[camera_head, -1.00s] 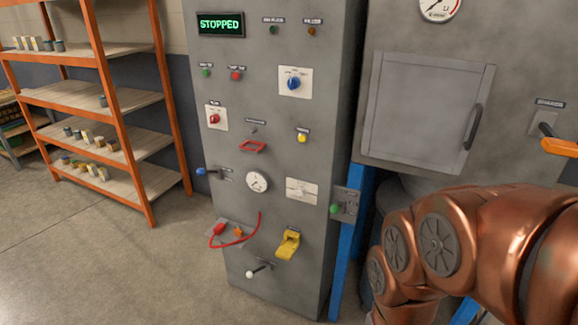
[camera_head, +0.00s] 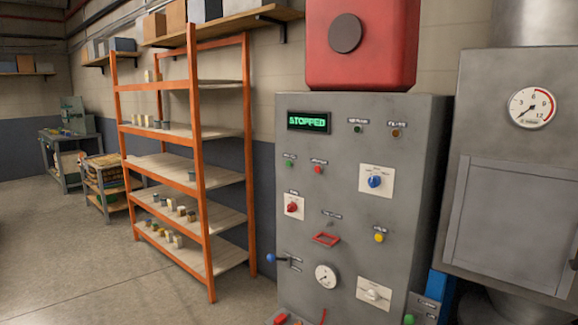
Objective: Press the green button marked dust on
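A grey control cabinet (camera_head: 342,194) stands right of centre. A small green button (camera_head: 289,162) sits at the upper left of its face, with a label above it too small to read. A red button (camera_head: 318,170) is just to its right. Another green knob or button (camera_head: 409,319) shows at the bottom edge, on a small box (camera_head: 424,307) at the cabinet's right side. The lit display (camera_head: 308,122) reads STOPPED. I cannot read which button is marked dust on. My arm and gripper are not in view.
The face also carries a blue knob (camera_head: 375,181), a red knob (camera_head: 292,207), a yellow button (camera_head: 379,238), a red guard (camera_head: 326,239) and a blue-tipped lever (camera_head: 271,258). An orange shelf rack (camera_head: 204,150) stands left. Open floor (camera_head: 75,250) lies further left.

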